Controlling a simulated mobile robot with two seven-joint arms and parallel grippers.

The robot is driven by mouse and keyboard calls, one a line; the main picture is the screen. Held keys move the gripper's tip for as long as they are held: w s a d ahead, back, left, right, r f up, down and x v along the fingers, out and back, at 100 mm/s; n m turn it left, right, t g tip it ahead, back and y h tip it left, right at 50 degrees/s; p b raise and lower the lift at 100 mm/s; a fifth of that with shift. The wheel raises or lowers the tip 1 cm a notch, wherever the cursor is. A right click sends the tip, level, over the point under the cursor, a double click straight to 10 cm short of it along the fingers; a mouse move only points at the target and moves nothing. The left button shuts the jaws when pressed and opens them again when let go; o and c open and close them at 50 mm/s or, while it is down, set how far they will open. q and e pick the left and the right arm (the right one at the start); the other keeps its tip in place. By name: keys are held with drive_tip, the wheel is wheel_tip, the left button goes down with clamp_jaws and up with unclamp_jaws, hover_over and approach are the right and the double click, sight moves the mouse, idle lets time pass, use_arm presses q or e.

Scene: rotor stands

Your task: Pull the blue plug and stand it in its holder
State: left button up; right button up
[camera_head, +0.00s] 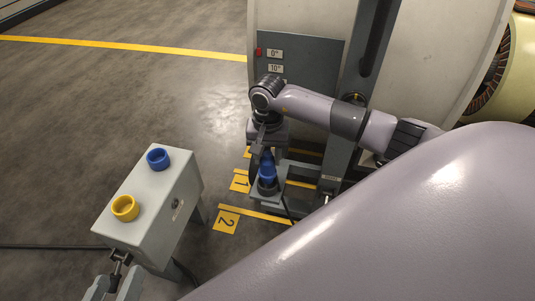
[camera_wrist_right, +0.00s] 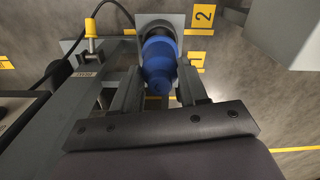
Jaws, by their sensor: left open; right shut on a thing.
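The blue plug (camera_head: 267,165) stands upright in a dark round socket on a low grey bracket. My right gripper (camera_head: 262,148) reaches it from above and is shut on it. In the right wrist view the blue plug (camera_wrist_right: 158,60) lies between the two fingers of the right gripper (camera_wrist_right: 160,85), with its lower end in the socket. The blue ring-shaped holder (camera_head: 157,159) is on top of a grey box, empty, left of the plug. My left gripper (camera_head: 114,284) is open at the bottom left, beside the box's near end.
The grey box (camera_head: 150,190) also carries a yellow ring holder (camera_head: 124,207). A yellow fitting (camera_wrist_right: 91,32) and a black cable are beside the socket in the wrist view. A large machine with a grey panel (camera_head: 300,70) stands behind. The floor at left is clear.

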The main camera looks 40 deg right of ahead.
drive_tip(key=shift+f, duration=0.15)
drive_tip(key=shift+f+b, duration=0.45)
drive_tip(key=shift+b, duration=0.1)
idle(0.6)
drive_tip(key=shift+f, duration=0.15)
idle(0.3)
drive_tip(key=shift+f+b, duration=1)
drive_tip(key=shift+b, duration=0.05)
drive_tip(key=shift+f, duration=0.1)
